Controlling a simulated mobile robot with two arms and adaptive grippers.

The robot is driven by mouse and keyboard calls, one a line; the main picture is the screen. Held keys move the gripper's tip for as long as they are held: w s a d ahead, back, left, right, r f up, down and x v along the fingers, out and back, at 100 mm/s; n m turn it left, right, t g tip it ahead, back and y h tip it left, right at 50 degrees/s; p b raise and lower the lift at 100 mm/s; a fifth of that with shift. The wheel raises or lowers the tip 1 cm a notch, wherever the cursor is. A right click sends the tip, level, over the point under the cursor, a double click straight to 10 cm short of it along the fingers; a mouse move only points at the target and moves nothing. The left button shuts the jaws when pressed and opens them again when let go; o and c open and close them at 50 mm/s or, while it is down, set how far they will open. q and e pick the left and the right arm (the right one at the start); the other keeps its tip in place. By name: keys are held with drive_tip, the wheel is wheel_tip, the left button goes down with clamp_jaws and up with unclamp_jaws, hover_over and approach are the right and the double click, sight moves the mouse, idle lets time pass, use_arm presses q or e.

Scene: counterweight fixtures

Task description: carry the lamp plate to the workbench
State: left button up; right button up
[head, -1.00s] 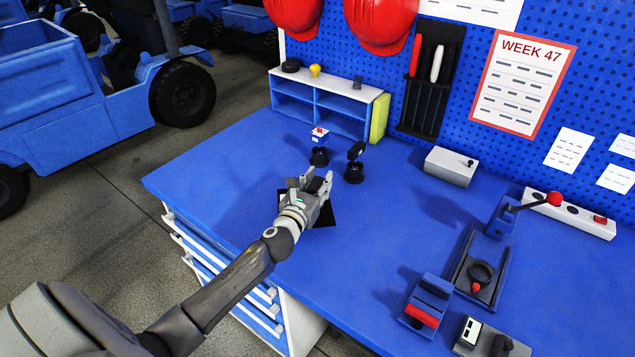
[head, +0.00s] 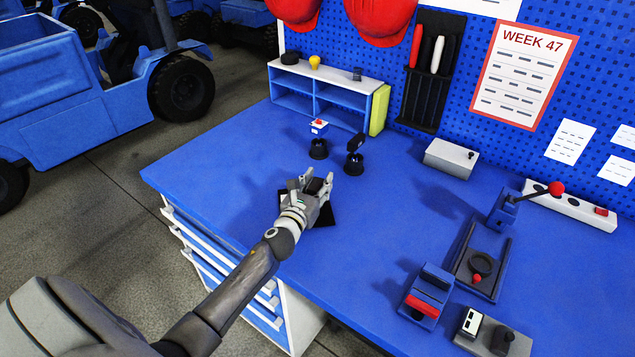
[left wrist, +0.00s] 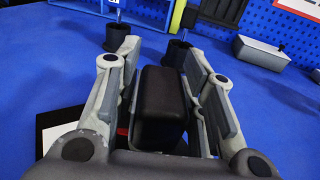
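My left gripper (head: 312,186) is low over the near left part of the blue workbench (head: 225,165). In the left wrist view a black upright block (left wrist: 162,105) stands between its two fingers, close to both pads. Whether the pads press on it is not clear. A dark flat square (head: 324,216) lies beneath the gripper, and its white-edged corner (left wrist: 46,124) shows at left in the wrist view. A small red part shows beside the block. I cannot tell for certain which piece is the lamp plate; the gripper hides much of this spot. My right gripper is out of view.
Two black-based fixtures stand just beyond the gripper, one with a red-and-white top (head: 318,127), one with a black top (head: 355,142). A blue shelf (head: 325,100) is behind. A grey box (head: 451,158) and a lever fixture (head: 480,262) stand right. The bench middle is clear.

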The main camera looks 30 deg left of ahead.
use_arm(q)
drive_tip(key=shift+o, duration=1.1)
drive_tip(key=shift+s+d+r, duration=0.1)
drive_tip(key=shift+r, duration=0.05)
drive_tip(key=s, duration=0.3)
drive_tip(key=s+d, duration=0.1)
drive_tip(key=s, duration=0.6)
drive_tip(key=shift+s+d+r+b, duration=0.1)
drive_tip(key=shift+s+d+b, duration=0.15)
drive_tip(key=shift+d+b, duration=0.1)
drive_tip(key=shift+s+r, duration=0.15)
drive_tip(key=shift+s, duration=0.5)
